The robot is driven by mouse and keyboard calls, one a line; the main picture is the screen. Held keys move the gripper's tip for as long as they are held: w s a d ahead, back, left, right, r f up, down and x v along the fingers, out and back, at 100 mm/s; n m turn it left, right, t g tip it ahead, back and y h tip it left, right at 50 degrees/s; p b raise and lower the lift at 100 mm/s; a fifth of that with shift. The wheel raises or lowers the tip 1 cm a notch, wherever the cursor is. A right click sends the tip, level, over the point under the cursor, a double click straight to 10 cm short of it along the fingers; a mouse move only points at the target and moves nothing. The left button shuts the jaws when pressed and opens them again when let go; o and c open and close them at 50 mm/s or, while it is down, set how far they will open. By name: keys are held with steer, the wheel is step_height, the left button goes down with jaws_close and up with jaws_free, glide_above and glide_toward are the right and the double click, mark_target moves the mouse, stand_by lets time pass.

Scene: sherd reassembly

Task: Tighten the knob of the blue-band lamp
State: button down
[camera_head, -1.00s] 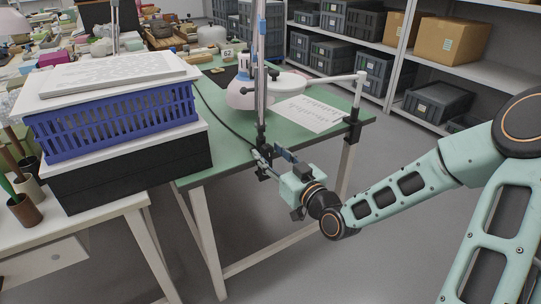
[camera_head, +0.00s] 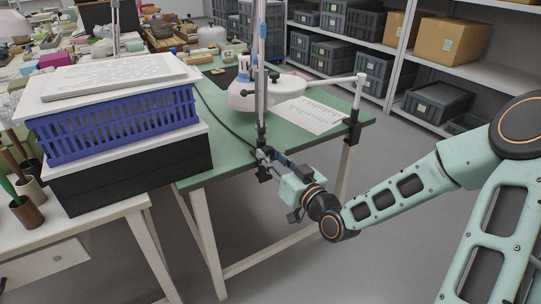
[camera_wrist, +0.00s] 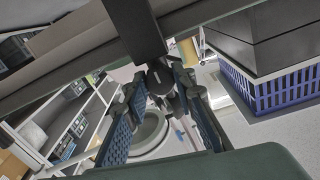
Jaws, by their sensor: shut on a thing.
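The lamp with the bluish part on its post (camera_head: 261,100) stands at the near edge of the green table, held by a dark clamp (camera_head: 263,172). Its pale lamp head (camera_head: 241,97) hangs over the table. My gripper (camera_head: 268,158) is at this clamp, below the table edge. In the wrist view, a dark knob (camera_wrist: 160,78) under the clamp sits between the tips of my two blue-padded fingers (camera_wrist: 161,88). The fingers are shut on it. The pads partly hide the knob's sides.
A second post with a white arm is clamped at the table's right corner (camera_head: 353,122). A printed sheet (camera_head: 308,114) lies on the table. A blue crate (camera_head: 115,125) on a black box (camera_head: 130,170) stands at left. Shelves with bins are behind. The floor at right is open.

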steer(key=c, duration=1.6)
jaws_free()
steer(key=v, duration=0.7)
steer(key=shift+s+d, duration=0.15)
steer(key=shift+s, duration=0.1)
